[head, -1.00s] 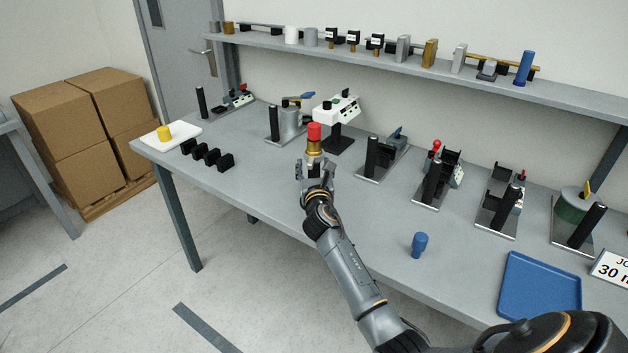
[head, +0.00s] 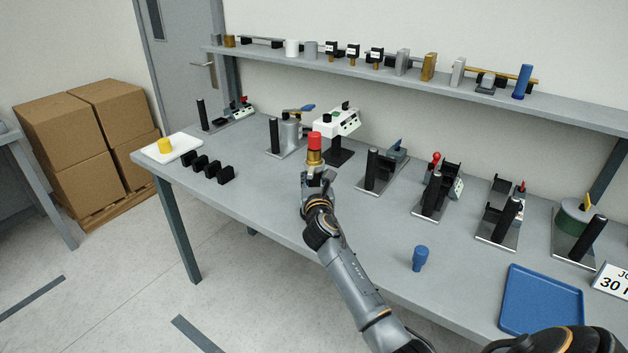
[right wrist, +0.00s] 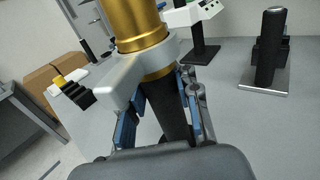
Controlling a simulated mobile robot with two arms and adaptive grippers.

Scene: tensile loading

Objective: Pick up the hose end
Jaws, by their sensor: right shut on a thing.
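The hose end, a brass-coloured fitting (head: 314,158) with a red cap, stands upright in my right gripper (head: 317,183) over the front part of the grey bench. In the right wrist view the gold fitting (right wrist: 140,28) fills the top, with a dark stem (right wrist: 168,105) below it. The blue-padded fingers of my right gripper (right wrist: 160,108) are closed around this lower part. The red cap is out of the wrist view. I cannot tell how far the hose end is above the bench. My left gripper is not in view.
A white device on a black stand (head: 338,122) is close behind the hose end. Several fixtures with black posts line the bench. A blue peg (head: 420,258) and a blue tray (head: 542,300) are to the right. Black blocks (head: 208,167) and a white plate (head: 186,146) are left.

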